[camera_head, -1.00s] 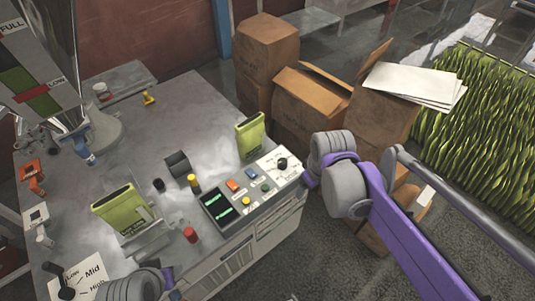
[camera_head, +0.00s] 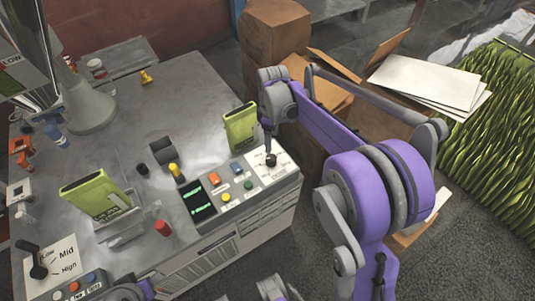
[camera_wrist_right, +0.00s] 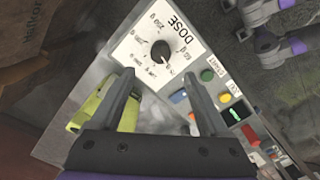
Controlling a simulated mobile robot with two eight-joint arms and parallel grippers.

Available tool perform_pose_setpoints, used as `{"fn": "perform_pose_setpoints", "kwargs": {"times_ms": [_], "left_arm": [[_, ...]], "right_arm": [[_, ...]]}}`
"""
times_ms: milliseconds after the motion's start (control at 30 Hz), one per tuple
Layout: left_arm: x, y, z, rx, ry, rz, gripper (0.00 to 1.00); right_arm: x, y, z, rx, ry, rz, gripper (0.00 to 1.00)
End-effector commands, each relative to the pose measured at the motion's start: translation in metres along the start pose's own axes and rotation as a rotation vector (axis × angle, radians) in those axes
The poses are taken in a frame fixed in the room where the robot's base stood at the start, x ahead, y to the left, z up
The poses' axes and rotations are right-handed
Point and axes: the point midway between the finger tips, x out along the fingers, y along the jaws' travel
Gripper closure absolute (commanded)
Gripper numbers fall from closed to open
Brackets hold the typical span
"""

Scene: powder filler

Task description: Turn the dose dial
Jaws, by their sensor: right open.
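The dose dial (camera_head: 271,160) is a black knob on a white label at the right end of the machine's control panel. In the right wrist view the dose dial (camera_wrist_right: 160,52) shows clearly, with the word DOSE and gram marks around it. My right gripper (camera_head: 268,138) is above the dial in the head view, pointing down. In the right wrist view my right gripper (camera_wrist_right: 157,74) is open, with its fingers apart and the dial just beyond the gap between the tips. Nothing is between the fingers. I do not see my left gripper's fingers.
A green pouch (camera_head: 240,128) stands close behind the dial. The panel also has coloured buttons and a dark display (camera_head: 199,203). Another green pouch (camera_head: 97,196) and a Low-Mid-High knob (camera_head: 38,271) are at the left. Cardboard boxes (camera_head: 272,45) stand behind the table.

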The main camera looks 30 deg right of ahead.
Motion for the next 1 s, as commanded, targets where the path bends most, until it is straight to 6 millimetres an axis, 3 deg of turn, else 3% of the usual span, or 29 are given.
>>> {"fn": "perform_pose_setpoints", "kwargs": {"times_ms": [500, 700, 1000], "left_arm": [[0.013, 0.0, 0.007, 0.0, -0.005, 0.0, 0.5], [0.015, 0.0, 0.007, 0.0, -0.005, 0.0, 0.5], [0.014, 0.0, 0.007, 0.0, -0.005, 0.0, 0.5]], "right_arm": [[0.087, 0.0, 0.0, 0.001, 0.0, 0.001, 0.21], [0.102, 0.0, 0.0, 0.001, 0.0, 0.001, 0.21], [0.103, 0.0, 0.0, 0.001, 0.0, 0.001, 0.23]]}}
